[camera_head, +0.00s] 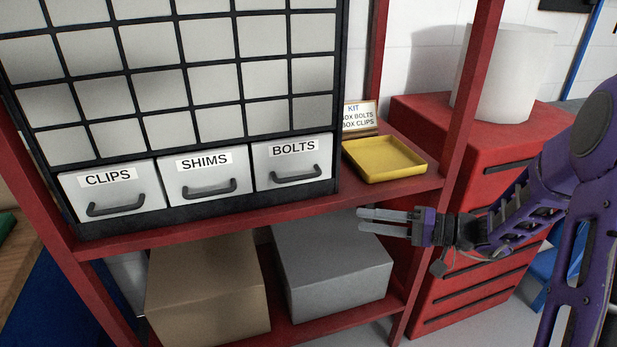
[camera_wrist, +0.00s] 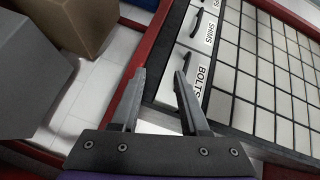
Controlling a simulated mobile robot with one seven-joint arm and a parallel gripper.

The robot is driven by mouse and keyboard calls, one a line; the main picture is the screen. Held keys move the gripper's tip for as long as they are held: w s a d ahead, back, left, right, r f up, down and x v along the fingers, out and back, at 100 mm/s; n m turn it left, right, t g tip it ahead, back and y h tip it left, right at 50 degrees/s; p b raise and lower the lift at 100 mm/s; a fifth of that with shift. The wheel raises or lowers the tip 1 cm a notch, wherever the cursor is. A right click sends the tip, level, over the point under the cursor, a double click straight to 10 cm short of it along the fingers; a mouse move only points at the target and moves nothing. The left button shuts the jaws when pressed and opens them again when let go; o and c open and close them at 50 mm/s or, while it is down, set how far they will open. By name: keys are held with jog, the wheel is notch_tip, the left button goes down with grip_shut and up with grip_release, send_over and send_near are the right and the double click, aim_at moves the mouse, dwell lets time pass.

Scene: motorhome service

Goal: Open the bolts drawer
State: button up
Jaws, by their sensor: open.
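The bolts drawer (camera_head: 292,163) is a white-fronted drawer labelled BOLTS with a dark bar handle, at the right end of the bottom row of the drawer cabinet. It looks shut, flush with its neighbours. It also shows in the wrist view (camera_wrist: 196,76), with its handle just past my fingertips. My gripper (camera_head: 360,219) is in front of the red shelf edge, to the right of and lower than the drawer, pointing left. In the wrist view my gripper (camera_wrist: 160,72) has its two fingers apart with nothing between them. It does not touch the handle.
The shims drawer (camera_head: 204,178) and clips drawer (camera_head: 110,192) sit to the left. A yellow tray (camera_head: 384,158) and a kit card (camera_head: 359,116) stand right of the cabinet. Grey (camera_head: 331,272) and brown (camera_head: 207,292) boxes lie on the lower shelf. A red cabinet (camera_head: 440,112) stands behind my arm.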

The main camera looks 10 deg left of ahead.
notch_tip(320, 180, up, 2)
jog(key=m+t+y, duration=0.2)
jog(key=p, duration=0.1)
send_near(302, 177)
jog(key=shift+m+y, duration=0.3)
jog(key=shift+y, duration=0.1)
jog(key=x, duration=0.7)
jog(key=f+x, duration=0.1)
jog(key=x, duration=0.2)
jog(key=shift+w+a, duration=0.15)
jog(key=shift+w, duration=0.15)
grip_shut()
dwell(0.4)
